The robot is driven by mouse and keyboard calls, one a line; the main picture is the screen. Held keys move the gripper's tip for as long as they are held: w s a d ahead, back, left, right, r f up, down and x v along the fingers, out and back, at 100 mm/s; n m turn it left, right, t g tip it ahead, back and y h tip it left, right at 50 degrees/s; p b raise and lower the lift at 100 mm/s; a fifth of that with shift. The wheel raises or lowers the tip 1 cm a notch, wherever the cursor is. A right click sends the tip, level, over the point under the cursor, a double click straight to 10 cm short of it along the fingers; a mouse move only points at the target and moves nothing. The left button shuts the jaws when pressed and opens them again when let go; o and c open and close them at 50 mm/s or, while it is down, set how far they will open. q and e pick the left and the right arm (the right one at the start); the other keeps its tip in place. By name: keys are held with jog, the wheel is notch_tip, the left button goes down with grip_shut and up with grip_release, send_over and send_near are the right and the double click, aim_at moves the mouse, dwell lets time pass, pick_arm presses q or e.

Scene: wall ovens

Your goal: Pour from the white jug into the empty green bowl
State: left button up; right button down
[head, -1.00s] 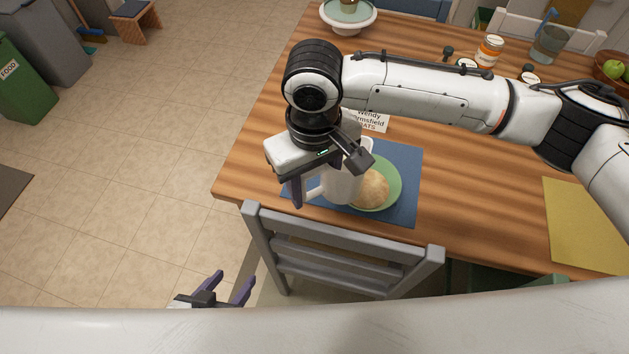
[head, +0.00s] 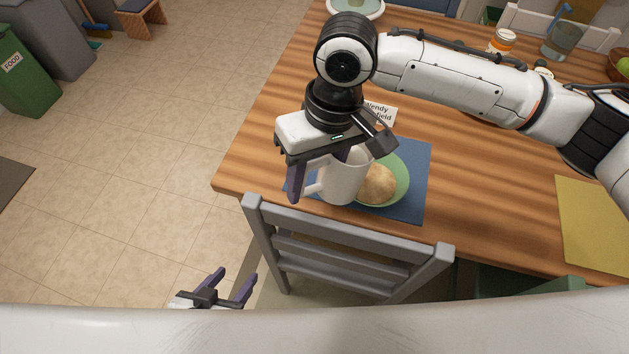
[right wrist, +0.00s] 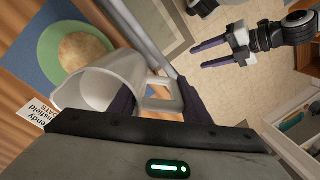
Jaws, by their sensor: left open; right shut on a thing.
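The white jug (head: 340,182) is by its handle side in my right gripper (head: 316,178), whose fingers are shut around the handle. The jug overlaps the left side of the green bowl (head: 402,174) in the head view. In the right wrist view the jug (right wrist: 112,86) shows its open mouth near the bowl (right wrist: 48,47); its contents cannot be made out. The bowl is not empty: it holds a round beige mound (head: 380,186). No stream is visible. My left gripper (head: 234,281) is open and empty, low beside the chair.
The bowl stands on a blue mat (head: 416,200) on the wooden table (head: 490,190). A name card (head: 380,112) lies behind it. A grey chair (head: 345,240) stands at the near edge. A yellow mat (head: 595,225) lies right. Jars stand at the back.

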jog(key=shift+s+a+r+g+y+b, duration=0.1)
jog(key=shift+a+r+g+y+b, duration=0.15)
jog(key=shift+r+y+b, duration=0.55)
jog(key=shift+r+g+y+b, duration=0.25)
jog(key=shift+g+y+b, duration=0.15)
jog(key=shift+b, duration=0.6)
jog(key=shift+a+r+y+b, duration=0.1)
jog(key=shift+y+b, duration=0.2)
jog(key=shift+b, duration=0.2)
jog(key=shift+r+b, duration=0.15)
jog(key=shift+b, duration=0.3)
jog(key=shift+g+y+b, duration=0.25)
jog(key=shift+y+b, duration=0.15)
jog(key=shift+b, duration=0.7)
